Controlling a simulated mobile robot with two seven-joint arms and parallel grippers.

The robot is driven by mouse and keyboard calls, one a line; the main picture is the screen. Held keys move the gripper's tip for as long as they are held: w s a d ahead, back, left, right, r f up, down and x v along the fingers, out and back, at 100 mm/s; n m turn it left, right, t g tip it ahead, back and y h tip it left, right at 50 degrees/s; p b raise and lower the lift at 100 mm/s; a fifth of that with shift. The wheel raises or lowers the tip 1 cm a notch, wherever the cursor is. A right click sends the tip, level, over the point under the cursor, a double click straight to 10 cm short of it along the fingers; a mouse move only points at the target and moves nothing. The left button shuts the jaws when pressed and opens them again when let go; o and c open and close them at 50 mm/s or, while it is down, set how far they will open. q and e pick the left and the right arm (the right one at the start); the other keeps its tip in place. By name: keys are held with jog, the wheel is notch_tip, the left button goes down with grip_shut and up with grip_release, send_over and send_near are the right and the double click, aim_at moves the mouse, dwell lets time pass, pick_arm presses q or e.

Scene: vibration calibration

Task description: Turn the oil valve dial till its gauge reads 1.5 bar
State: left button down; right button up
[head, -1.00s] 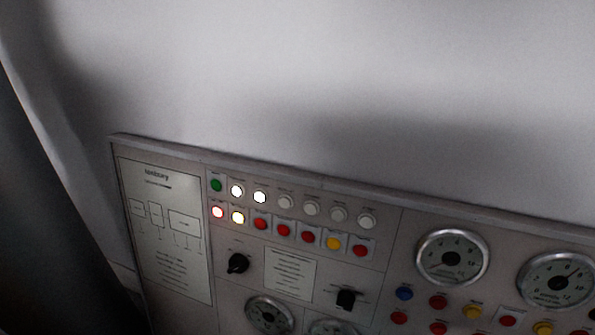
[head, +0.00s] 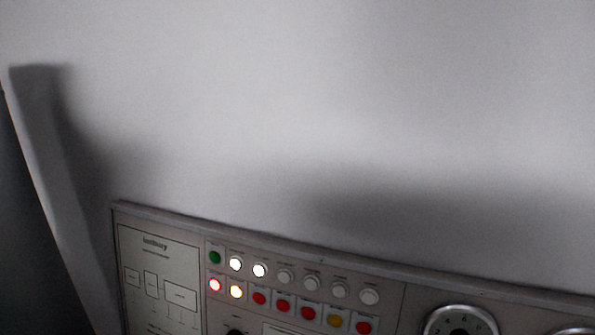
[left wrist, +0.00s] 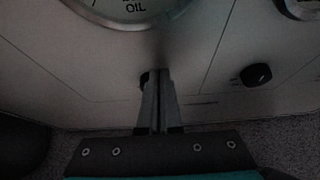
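The oil gauge (left wrist: 130,10), marked OIL, shows only its lower rim and label at the top of the left wrist view. Its needle and reading are out of frame. Below it, a small black dial (left wrist: 144,80) is mostly hidden behind the fingertips of my left gripper (left wrist: 158,73). The fingers are close together, with at most a thin gap between them. I cannot tell whether they hold the dial or only sit in front of it. My right gripper is in neither view.
A second black knob (left wrist: 257,75) is to the right in the left wrist view. The head view shows the top of the control panel (head: 215,226), with lit and unlit buttons, a printed diagram (head: 160,265) and a cut-off gauge (head: 459,324). A plain wall (head: 330,110) rises behind.

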pick_arm(q)
jog(key=s+a+r+p, duration=0.1)
jog(key=s, duration=0.4)
jog(key=shift+s+a+r+p, duration=0.25)
jog(key=shift+a+r+p, duration=0.1)
jog(key=shift+a+r, duration=0.05)
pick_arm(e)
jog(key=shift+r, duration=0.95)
pick_arm(q)
jog(key=w+f+b, duration=0.1)
jog(key=w+b, duration=0.2)
jog(key=w, duration=0.3)
jog(key=shift+w+a+f, duration=0.25)
jog(key=shift+a, duration=0.05)
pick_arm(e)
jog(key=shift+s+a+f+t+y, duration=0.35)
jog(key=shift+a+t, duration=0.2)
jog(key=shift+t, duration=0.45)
